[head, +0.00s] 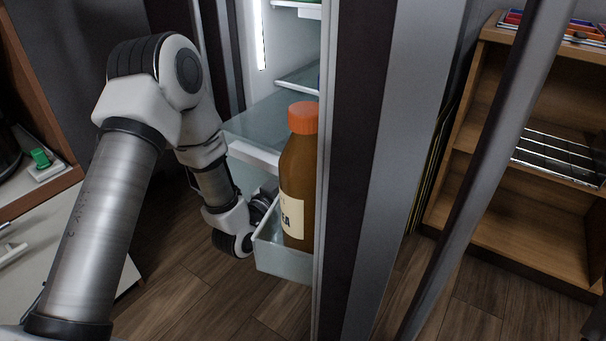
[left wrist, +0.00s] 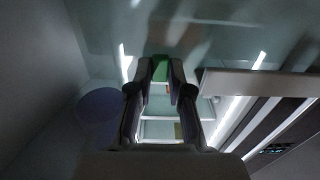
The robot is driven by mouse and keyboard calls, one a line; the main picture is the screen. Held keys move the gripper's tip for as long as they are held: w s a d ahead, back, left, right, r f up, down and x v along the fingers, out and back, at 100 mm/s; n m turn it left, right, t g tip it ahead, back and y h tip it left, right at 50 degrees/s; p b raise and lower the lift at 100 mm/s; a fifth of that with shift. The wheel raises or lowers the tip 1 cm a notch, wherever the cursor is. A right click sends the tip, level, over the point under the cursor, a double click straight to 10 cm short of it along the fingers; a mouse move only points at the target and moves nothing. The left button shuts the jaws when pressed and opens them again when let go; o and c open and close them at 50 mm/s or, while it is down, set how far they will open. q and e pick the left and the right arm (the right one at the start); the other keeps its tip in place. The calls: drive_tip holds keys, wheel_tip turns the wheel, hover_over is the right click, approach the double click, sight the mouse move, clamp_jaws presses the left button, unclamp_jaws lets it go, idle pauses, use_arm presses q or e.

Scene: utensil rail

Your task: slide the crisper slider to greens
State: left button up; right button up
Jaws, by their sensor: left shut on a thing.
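My left arm reaches into the open fridge in the head view, and my left gripper (head: 264,204) is low inside, partly hidden by the door bin. In the left wrist view the two fingers of my left gripper (left wrist: 160,72) are close together around a small green piece (left wrist: 160,69), which looks like the crisper slider. The fingers are shut on it. Small white and orange patches show just below it between the fingers. The slider's marks cannot be read, and the slider is hidden in the head view. My right gripper is not in view.
A brown bottle with an orange cap (head: 299,175) stands in the door bin (head: 283,264), close beside my left gripper. A glass shelf (head: 268,121) lies above the gripper. A wooden shelf unit (head: 515,205) stands at the right.

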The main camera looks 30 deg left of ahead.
use_arm(q)
drive_tip(key=shift+s+d+b, duration=0.2)
drive_tip(key=shift+d+b, duration=0.05)
drive_tip(key=shift+d, duration=0.9)
drive_tip(key=shift+s+d+b, duration=0.15)
drive_tip(key=shift+d+b, duration=0.1)
drive_tip(key=shift+d, duration=0.85)
drive_tip(key=o, duration=0.6)
drive_tip(key=s, duration=0.4)
drive_tip(key=s+a, duration=0.1)
drive_tip(key=s, duration=0.1)
idle(0.5)
